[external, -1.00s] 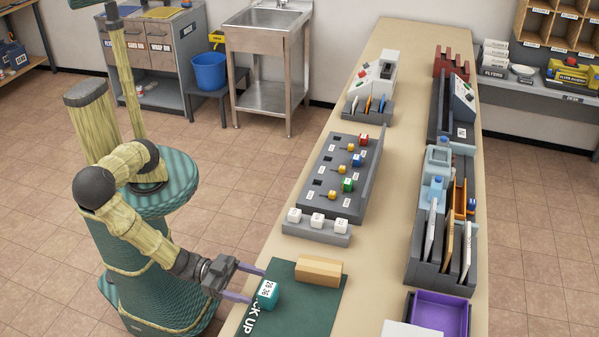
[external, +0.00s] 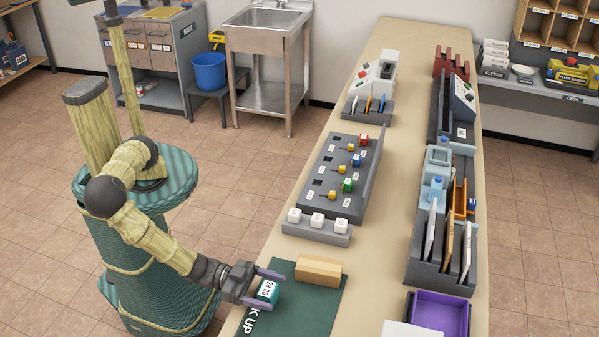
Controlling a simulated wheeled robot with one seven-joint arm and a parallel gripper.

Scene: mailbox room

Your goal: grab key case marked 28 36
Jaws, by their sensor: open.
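The key case marked 28 36 (external: 268,290) is a small teal block with a white label on top. It sits on the dark green mat (external: 312,302) at the near left of the long table. My gripper (external: 274,289) is open, with its purple fingers on either side of the case. I cannot tell whether the fingers touch it.
A wooden block (external: 318,270) lies on the mat just right of the case. A grey rack with white cubes (external: 316,226) stands behind the mat. A purple tray (external: 438,315) is at the near right. The table's middle strip is clear.

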